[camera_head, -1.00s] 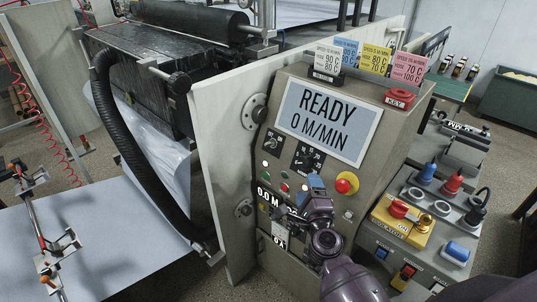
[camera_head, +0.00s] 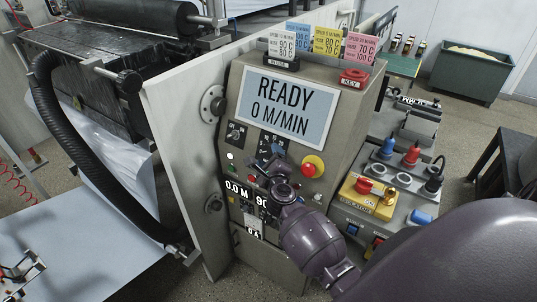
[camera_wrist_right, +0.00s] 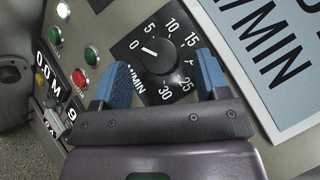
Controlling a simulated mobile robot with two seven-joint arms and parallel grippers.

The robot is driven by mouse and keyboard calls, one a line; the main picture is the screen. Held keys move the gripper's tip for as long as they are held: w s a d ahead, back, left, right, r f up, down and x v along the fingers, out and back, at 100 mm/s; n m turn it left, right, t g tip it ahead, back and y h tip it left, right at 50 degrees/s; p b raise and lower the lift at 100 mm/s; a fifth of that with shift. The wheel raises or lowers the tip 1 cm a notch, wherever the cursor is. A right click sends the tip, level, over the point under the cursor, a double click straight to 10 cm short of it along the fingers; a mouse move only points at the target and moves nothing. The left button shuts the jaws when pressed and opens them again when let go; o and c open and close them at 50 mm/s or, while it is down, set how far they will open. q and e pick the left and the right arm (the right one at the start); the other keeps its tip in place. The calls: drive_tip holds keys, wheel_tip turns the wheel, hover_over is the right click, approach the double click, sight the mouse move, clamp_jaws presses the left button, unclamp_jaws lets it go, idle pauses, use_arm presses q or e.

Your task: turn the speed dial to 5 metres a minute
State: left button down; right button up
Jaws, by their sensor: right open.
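The speed dial (camera_wrist_right: 157,55) is a black round knob on a black plate with white numbers from 0 to 30. Its white mark points at 0. The display (camera_head: 287,106) reads READY, 0 M/MIN. My right gripper (camera_head: 270,158) is in front of the control panel and hides most of the dial plate in the head view. In the right wrist view its two blue-padded fingers (camera_wrist_right: 160,80) are open, one on each side of the knob's lower part in the picture. I cannot tell whether they touch it. My left gripper is not in view.
A red and yellow stop button (camera_head: 313,166) is just right of the gripper. A smaller dial (camera_head: 236,133) is to its left. Green (camera_wrist_right: 91,55) and red (camera_wrist_right: 78,78) buttons are close to the fingers. Coloured cards (camera_head: 325,40) stand on the cabinet top.

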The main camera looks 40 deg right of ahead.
drive_tip(key=shift+x, duration=1)
